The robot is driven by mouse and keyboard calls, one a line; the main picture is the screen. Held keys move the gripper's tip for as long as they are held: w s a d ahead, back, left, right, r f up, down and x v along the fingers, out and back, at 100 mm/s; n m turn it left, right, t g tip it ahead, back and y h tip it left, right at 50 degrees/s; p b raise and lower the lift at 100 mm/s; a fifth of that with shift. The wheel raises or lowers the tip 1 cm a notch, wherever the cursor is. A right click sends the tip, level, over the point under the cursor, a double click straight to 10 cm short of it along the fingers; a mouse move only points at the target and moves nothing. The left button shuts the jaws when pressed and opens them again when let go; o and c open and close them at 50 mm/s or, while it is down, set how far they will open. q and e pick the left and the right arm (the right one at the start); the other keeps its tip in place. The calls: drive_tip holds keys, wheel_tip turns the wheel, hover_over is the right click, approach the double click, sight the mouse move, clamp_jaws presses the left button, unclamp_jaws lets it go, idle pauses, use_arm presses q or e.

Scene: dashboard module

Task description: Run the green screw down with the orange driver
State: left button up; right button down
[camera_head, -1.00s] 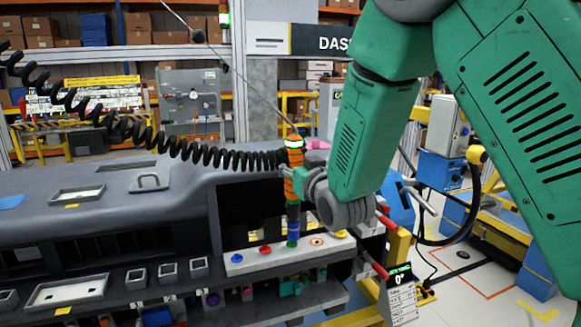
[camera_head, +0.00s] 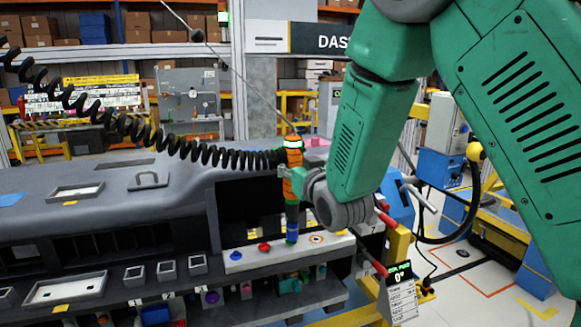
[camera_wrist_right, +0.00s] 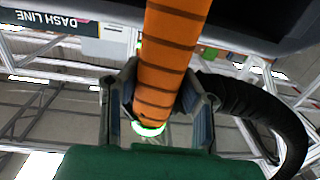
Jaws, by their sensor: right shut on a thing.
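The orange driver (camera_head: 293,186) stands nearly upright over the white strip (camera_head: 275,254) on the dashboard module. My right gripper (camera_head: 291,172) is shut around its handle. In the right wrist view the two fingers (camera_wrist_right: 160,108) flank the orange handle (camera_wrist_right: 170,55), and a green-lit ring (camera_wrist_right: 148,129) glows at its end. My left gripper is out of view.
A black coiled cable (camera_head: 190,147) runs from the left to the driver. A display (camera_head: 399,276) hangs at the right.

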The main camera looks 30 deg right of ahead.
sight(296, 148)
drive_tip(key=shift+f, duration=0.5)
idle(0.6)
drive_tip(key=shift+s+f+b, duration=0.1)
drive_tip(key=shift+f+b, duration=0.15)
drive_tip(key=shift+b, duration=0.45)
idle(1.3)
idle(0.3)
drive_tip(key=shift+d+r+p, duration=0.1)
drive_tip(key=shift+r+p, duration=0.95)
drive_tip(key=shift+r, duration=0.4)
drive_tip(key=shift+r+p, duration=1.15)
drive_tip(key=shift+r, duration=0.5)
drive_tip(key=shift+f, duration=0.1)
